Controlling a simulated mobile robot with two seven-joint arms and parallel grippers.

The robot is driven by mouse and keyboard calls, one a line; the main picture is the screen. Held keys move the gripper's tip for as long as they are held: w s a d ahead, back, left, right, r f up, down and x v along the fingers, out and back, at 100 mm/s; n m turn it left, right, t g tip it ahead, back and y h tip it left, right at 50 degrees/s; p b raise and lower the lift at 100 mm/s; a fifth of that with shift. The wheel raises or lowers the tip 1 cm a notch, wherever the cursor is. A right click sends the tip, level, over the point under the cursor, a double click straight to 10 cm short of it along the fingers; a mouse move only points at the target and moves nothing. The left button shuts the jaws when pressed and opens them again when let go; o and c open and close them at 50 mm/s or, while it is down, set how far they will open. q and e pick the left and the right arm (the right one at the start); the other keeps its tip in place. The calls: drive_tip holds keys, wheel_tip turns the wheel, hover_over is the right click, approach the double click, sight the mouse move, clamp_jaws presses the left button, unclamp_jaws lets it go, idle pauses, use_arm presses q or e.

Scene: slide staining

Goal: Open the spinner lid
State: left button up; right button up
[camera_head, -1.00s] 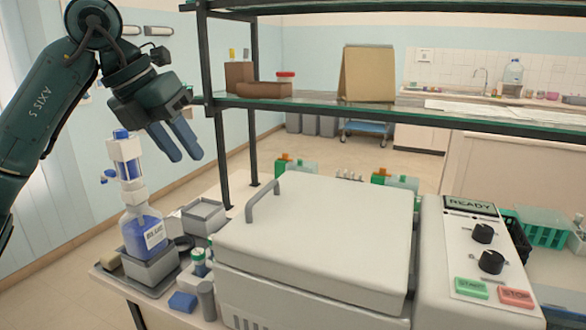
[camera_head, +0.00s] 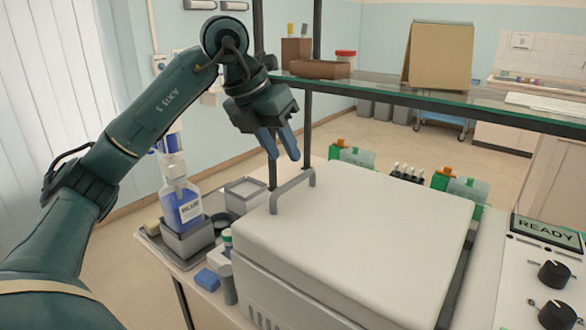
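The spinner lid (camera_head: 370,235) is a wide off-white cover, closed flat on the spinner body (camera_head: 262,300). Its grey arched handle (camera_head: 292,187) stands up at the lid's left edge. My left gripper (camera_head: 279,150) points down, just above and slightly left of the handle in the picture. Its two blue fingers are apart with nothing between them. I cannot tell how far the fingertips are from the handle in depth. My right gripper does not show.
A blue-liquid dispenser bottle (camera_head: 183,203) stands in a grey holder left of the spinner. A blue block (camera_head: 207,280) and grey cylinder (camera_head: 228,285) sit close to its left side. A glass shelf (camera_head: 400,92) crosses behind. The control panel (camera_head: 545,262) reading READY is at right.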

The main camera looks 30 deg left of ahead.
use_arm(q)
drive_tip(key=shift+x, duration=2.75)
drive_tip(key=shift+c, duration=0.4)
clamp_jaws()
